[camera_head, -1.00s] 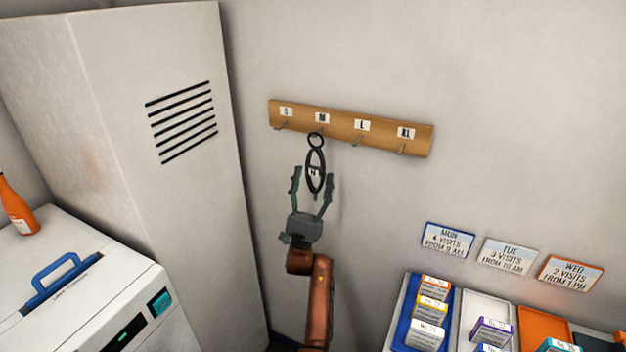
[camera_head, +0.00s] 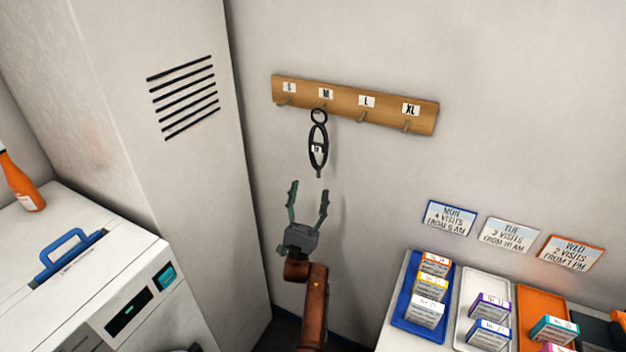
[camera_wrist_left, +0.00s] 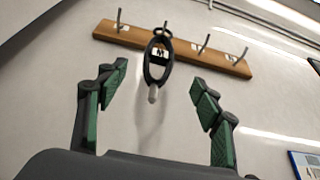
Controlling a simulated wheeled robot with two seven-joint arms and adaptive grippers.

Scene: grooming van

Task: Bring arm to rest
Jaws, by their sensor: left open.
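My left gripper (camera_head: 307,207) is open and empty, pointing up in front of the wall, below the wooden hook rack (camera_head: 354,106). A black looped item (camera_head: 318,147) with a small white label hangs by its ring from the hook under the M tag. The gripper's fingertips are below the item and apart from it. In the left wrist view, the open fingers (camera_wrist_left: 150,92) stand on either side of the hanging item (camera_wrist_left: 158,62), which is farther off near the rack (camera_wrist_left: 184,50). My right gripper is not in view.
A tall vented cabinet (camera_head: 185,190) stands left of my arm. A white machine (camera_head: 90,270) with a blue handle and an orange bottle (camera_head: 20,182) are at far left. Trays of small boxes (camera_head: 428,290) lie at lower right, under day signs (camera_head: 508,236).

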